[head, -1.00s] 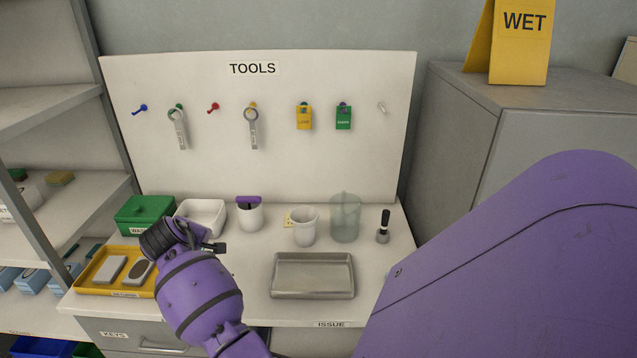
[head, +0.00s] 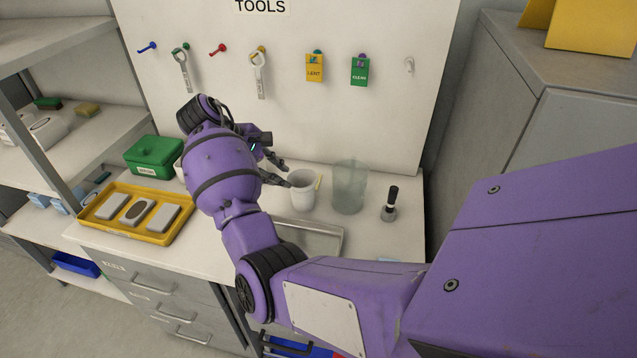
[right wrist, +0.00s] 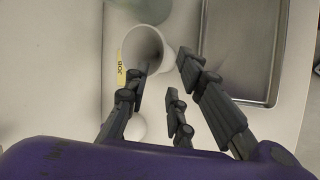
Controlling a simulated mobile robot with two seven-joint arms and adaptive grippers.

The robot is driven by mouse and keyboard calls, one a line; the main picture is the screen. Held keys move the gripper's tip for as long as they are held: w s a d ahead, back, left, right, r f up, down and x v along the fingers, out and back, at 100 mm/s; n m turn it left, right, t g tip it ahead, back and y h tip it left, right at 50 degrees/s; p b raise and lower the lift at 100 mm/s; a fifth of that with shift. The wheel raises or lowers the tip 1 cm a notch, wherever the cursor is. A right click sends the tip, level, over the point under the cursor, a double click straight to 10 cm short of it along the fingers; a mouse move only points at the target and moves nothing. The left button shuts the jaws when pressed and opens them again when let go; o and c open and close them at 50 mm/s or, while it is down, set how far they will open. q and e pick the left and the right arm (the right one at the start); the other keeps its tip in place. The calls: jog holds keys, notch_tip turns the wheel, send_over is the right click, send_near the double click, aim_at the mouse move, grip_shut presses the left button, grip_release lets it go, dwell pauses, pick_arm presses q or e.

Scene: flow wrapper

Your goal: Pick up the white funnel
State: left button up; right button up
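A white, tapered, cup-like vessel, which I take for the white funnel (head: 303,192), stands on the bench with its wide mouth up. In the right wrist view the funnel (right wrist: 143,46) shows its round, shaded mouth just ahead of the fingers. My right gripper (head: 283,174) is beside its left side in the head view, fingers pointing toward it. In the right wrist view the right gripper (right wrist: 161,70) has its fingers spread with nothing held between them. I cannot tell whether a fingertip touches the rim. My left gripper is not in view.
A clear beaker (head: 349,188) stands close to the funnel's right, with a black-handled tool (head: 390,204) beyond it. A metal tray (head: 322,238) lies in front, partly behind my arm. A yellow tray (head: 118,224) and green box (head: 154,157) are left. The tool board (head: 300,110) rises behind.

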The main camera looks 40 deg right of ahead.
aim_at(293, 187)
jog(key=x, duration=0.7)
jog(key=shift+d+f, duration=0.1)
jog(key=shift+f, duration=0.25)
jog(key=shift+c, duration=0.2)
grip_shut()
